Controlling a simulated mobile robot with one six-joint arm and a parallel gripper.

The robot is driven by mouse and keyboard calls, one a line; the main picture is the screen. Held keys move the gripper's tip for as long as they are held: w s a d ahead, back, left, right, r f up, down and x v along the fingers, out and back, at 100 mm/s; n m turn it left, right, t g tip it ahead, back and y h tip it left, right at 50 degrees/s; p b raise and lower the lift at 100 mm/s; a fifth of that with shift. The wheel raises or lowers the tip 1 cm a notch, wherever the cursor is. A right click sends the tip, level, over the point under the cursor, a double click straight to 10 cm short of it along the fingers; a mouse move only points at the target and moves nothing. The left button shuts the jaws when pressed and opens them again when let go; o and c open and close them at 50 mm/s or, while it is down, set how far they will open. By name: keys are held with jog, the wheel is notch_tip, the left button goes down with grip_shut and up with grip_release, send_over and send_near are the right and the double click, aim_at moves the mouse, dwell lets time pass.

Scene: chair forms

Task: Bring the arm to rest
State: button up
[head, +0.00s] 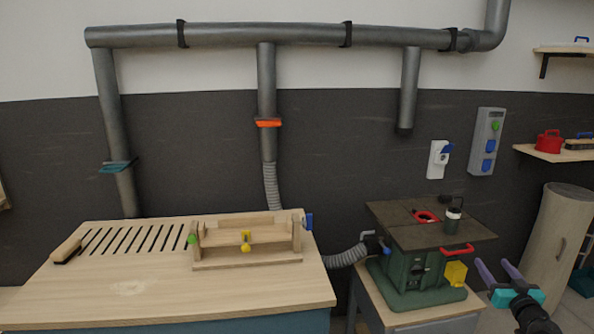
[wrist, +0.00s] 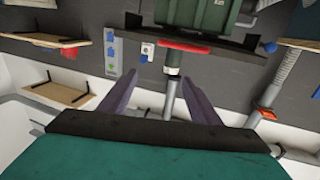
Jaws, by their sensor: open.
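My gripper (head: 499,271) is at the lower right in the head view, right of the green machine and in front of it. Its two purple fingers are spread apart with nothing between them. In the wrist view my gripper (wrist: 153,92) also shows open and empty, with the picture turned upside down. The green router table (head: 420,262) has a dark top and a red handle (head: 457,250). The red handle also shows in the wrist view (wrist: 184,46), beyond the fingers. My gripper looks apart from the machine.
A wooden workbench (head: 110,292) with a slotted top and a wooden jig (head: 246,242) stands at left. A grey duct (head: 270,36) runs along the wall. A tall wooden cylinder (head: 556,235) and a shelf (head: 560,154) are at right. A dark jar (head: 453,222) stands on the machine top.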

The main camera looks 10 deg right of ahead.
jog(key=w+a+f+m+g+h, duration=0.1)
jog(key=w+a+f+m+g, duration=0.2)
jog(key=f, duration=0.6)
jog(key=w+a+f+g+h, duration=0.2)
jog(key=w+a+f, duration=0.35)
jog(key=f, duration=0.35)
jog(key=s+a+f+g+y, duration=0.2)
jog(key=s+a+f+g, duration=0.1)
jog(key=a+f, duration=0.65)
jog(key=s+a+f+g+y, duration=0.1)
jog(key=s+a+f+g, duration=0.15)
jog(key=a+f, duration=0.7)
jog(key=s+a+f+n+g+y, duration=0.2)
jog(key=s+a+f+g, duration=0.1)
jog(key=s+a+f, duration=0.4)
jog(key=s+a+f+n+g+y, duration=0.1)
jog(key=s+a+f+n+g, duration=0.1)
jog(key=s+a+f+g, duration=0.5)
jog(key=s+a+f+n+g+y, duration=0.1)
jog(key=s+a+n+g+y, duration=0.1)
jog(key=s+a, duration=1.3)
jog(key=shift+a+f+n+y, duration=0.15)
jog(key=shift+a+n+y, duration=0.35)
jog(key=shift+a, duration=0.3)
jog(key=shift+o, duration=0.4)
